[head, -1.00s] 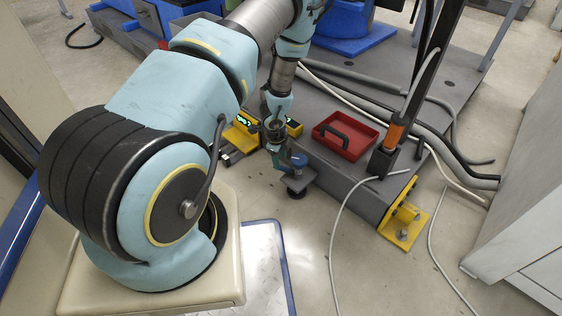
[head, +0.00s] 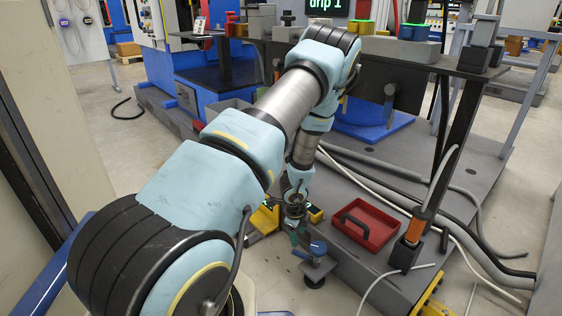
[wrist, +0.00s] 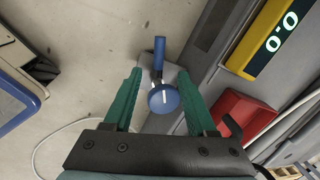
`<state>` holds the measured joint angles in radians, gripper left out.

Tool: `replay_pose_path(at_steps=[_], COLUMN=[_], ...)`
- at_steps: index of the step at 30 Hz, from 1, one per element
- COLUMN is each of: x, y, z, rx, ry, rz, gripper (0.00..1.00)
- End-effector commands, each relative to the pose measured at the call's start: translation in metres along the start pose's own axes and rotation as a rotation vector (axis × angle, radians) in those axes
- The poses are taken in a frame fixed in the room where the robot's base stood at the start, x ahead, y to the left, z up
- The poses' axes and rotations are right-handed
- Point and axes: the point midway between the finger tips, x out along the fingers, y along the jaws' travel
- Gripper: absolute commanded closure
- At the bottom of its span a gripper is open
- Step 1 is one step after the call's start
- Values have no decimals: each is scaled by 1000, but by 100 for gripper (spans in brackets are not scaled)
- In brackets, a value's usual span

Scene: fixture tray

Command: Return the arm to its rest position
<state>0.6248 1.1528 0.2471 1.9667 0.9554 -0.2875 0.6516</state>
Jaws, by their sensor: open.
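My arm reaches out from the lower left of the head view and bends down at its far end. My gripper (head: 294,238) hangs low beside the grey platform, small and partly hidden in that view. In the wrist view my gripper (wrist: 159,80) has its two green fingers spread apart with nothing clamped between them. A blue-handled fixture with a round blue knob (wrist: 164,98) shows beyond and between the fingers. The fixture also shows in the head view, with its blue knob (head: 318,248) just right of the gripper. I cannot tell how far the fingertips are from it.
A red tray (head: 380,238) sits on the platform right of my gripper. A yellow block with a lit display (wrist: 262,40) is at the wrist view's upper right. A dark post with an orange band (head: 414,230), cables and a raised bench (head: 380,55) stand near the arm.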

Motion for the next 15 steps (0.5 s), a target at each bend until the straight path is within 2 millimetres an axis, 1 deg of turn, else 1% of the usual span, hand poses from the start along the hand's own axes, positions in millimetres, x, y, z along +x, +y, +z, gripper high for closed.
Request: replay_pose_path(at_steps=[2, 5, 7, 10, 13, 14, 15], x=[-11, -40, -69, -118, -165, -179, -197], y=[-5, -13, -18, -17, -7, -2, 5], z=[6, 21, 36, 58, 75, 79, 84], rx=[-46, -182, -326, -568, -806, -878, -972], ry=[-11, -40, -67, -103, -129, -136, -142], rz=[-10, -32, -52, -74, -88, -90, -93], gripper=[43, 43, 43, 43, 43, 43, 43])
